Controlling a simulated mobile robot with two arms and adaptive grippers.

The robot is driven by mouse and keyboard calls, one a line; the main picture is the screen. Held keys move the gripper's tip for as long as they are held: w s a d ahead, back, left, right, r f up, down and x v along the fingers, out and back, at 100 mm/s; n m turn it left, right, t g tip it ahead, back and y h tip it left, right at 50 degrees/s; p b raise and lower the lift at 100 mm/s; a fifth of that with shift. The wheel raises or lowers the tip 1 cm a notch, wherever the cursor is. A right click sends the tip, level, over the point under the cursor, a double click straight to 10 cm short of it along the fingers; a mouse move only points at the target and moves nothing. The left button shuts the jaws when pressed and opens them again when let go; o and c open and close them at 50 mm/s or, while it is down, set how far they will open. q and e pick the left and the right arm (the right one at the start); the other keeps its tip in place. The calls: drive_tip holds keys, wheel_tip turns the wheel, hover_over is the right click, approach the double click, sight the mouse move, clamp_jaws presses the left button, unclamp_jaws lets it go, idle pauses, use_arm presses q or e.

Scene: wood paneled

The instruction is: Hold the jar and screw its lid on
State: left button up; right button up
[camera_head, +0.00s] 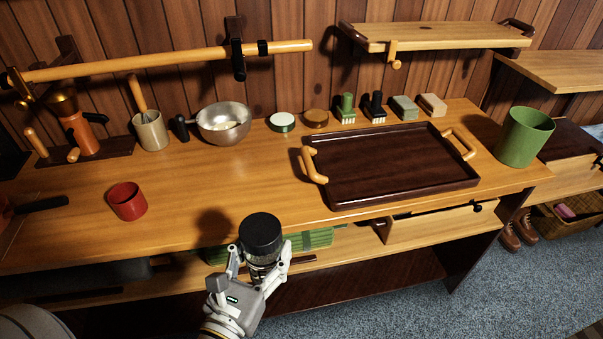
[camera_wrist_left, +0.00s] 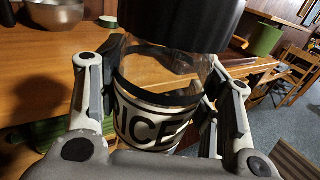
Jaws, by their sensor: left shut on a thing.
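The jar (camera_wrist_left: 155,120) is clear glass with a pale label reading RICE and dark bands. It also shows in the head view, below its lid (camera_head: 262,271). The black lid (camera_head: 261,235) sits on top of the jar, and its underside and wall show in the left wrist view (camera_wrist_left: 180,22). I cannot tell whether it is screwed tight. My left gripper (camera_head: 256,272) is shut around the jar's body, with its fingers on both sides in the wrist view. It holds the jar in front of the bench's front edge. My right gripper is not in view.
The wooden bench has a dark tray (camera_head: 390,165) with light handles, a red cup (camera_head: 127,201), a metal bowl (camera_head: 224,123) and a green bin (camera_head: 523,137). A drawer (camera_head: 440,222) stands partly open at the front right. The bench top's middle is clear.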

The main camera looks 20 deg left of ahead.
use_arm(q)
drive_tip(key=w+d+m+g+h, duration=0.2)
drive_tip(key=w+d+m+h, duration=0.1)
drive_tip(key=d, duration=0.4)
drive_tip(key=w+d+r+m+g+h, duration=0.1)
drive_tip(key=w+d+m+g+h, duration=0.1)
drive_tip(key=d+m+h, duration=0.3)
drive_tip(key=shift+w+d+h, duration=0.55)
drive_tip(key=shift+d+h, duration=0.45)
drive_tip(key=shift+h, duration=0.8)
